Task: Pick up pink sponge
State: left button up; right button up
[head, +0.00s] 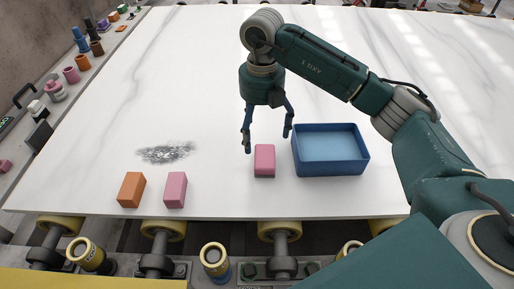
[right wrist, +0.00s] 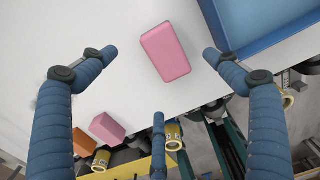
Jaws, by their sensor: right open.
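A pink block (head: 264,161), which looks like a sponge, lies on the white slab just left of a blue tray. My right gripper (head: 267,140) points down above this block, its fingers open and spread. In the right wrist view the same pink block (right wrist: 165,52) lies between the open fingers (right wrist: 160,54), with no finger seen touching it. A second pink block (head: 175,190) lies further left near the slab's front edge; it also shows in the right wrist view (right wrist: 107,129). My left gripper is not in view.
The empty blue tray (head: 331,168) stands close right of the nearer pink block. An orange block (head: 131,190) lies at the front left, with a dark grey smudge (head: 166,152) behind it. The slab (head: 180,70) is clear behind. Several small objects line a ledge at left.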

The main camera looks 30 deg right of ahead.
send_over(261, 155)
jog(key=f, duration=0.4)
jog(key=shift+s+f, duration=0.2)
jog(key=shift+s, duration=0.05)
jog(key=shift+w+f+p, duration=0.2)
jog(key=shift+f+p, duration=0.3)
jog(key=shift+f, duration=0.9)
jog(key=shift+w+f+p, duration=0.15)
jog(key=shift+f+p, duration=0.3)
jog(key=shift+f, duration=0.9)
jog(key=c, duration=1.1)
